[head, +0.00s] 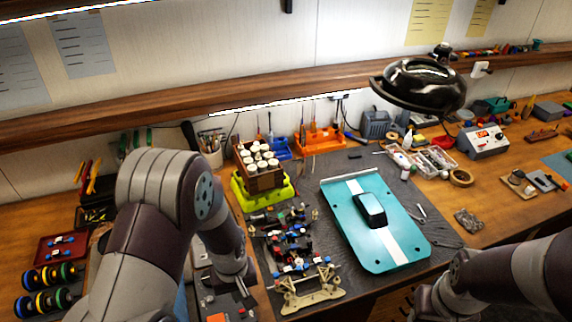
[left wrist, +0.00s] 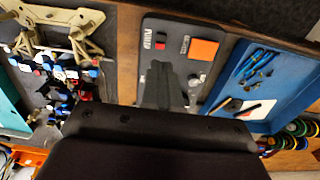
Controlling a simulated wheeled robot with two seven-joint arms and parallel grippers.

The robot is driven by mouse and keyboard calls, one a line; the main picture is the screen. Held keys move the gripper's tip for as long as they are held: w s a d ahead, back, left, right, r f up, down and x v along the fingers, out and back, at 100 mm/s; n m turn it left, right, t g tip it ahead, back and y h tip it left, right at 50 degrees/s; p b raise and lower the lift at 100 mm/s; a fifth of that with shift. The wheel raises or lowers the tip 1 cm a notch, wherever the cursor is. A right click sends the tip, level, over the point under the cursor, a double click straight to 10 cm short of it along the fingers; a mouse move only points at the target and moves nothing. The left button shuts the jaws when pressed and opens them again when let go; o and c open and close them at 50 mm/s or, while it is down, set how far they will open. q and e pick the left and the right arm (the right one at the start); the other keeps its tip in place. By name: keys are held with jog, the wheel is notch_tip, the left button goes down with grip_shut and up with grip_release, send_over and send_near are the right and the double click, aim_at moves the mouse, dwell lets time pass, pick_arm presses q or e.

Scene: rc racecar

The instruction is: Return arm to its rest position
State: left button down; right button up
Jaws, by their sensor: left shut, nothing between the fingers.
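My left arm reaches down from the lower left in the head view. Its gripper (head: 242,287) points down over the table's front, left of the racecar chassis parts. In the left wrist view the left gripper (left wrist: 160,88) is shut with nothing between its fingers.
A teal car body with a white stripe (head: 395,247) lies on the dark mat (head: 345,170). Chassis parts (head: 290,245) lie left of it. A blue tray with tools (left wrist: 243,95) and coloured wheels (left wrist: 295,135) are beside the left gripper. A black lamp (head: 420,85) hangs at the back.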

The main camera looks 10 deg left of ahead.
pick_arm(q)
jog(key=s+d+r+m+t+b, duration=0.1)
jog(key=s+d+r+m+b, duration=0.1)
jog(key=s+r+m+b, duration=0.2)
notch_tip(320, 180, up, 2)
jog(key=m+b, duration=0.2)
jog(key=b, duration=0.1)
jog(key=shift+d+m, duration=0.25)
jog(key=shift+m, duration=0.05)
jog(key=shift+s, duration=0.2)
jog(key=w+n+b, duration=0.1)
jog(key=n, duration=0.1)
jog(key=w+a+r+n+b, duration=0.1)
jog(key=n, duration=0.1)
jog(key=w+a+n+g+b, duration=0.1)
jog(key=w+n+b, duration=0.1)
jog(key=n, duration=0.1)
jog(key=shift+w+a+r, duration=0.1)
jog(key=shift+a+r, duration=0.05)
jog(key=shift+a, duration=0.05)
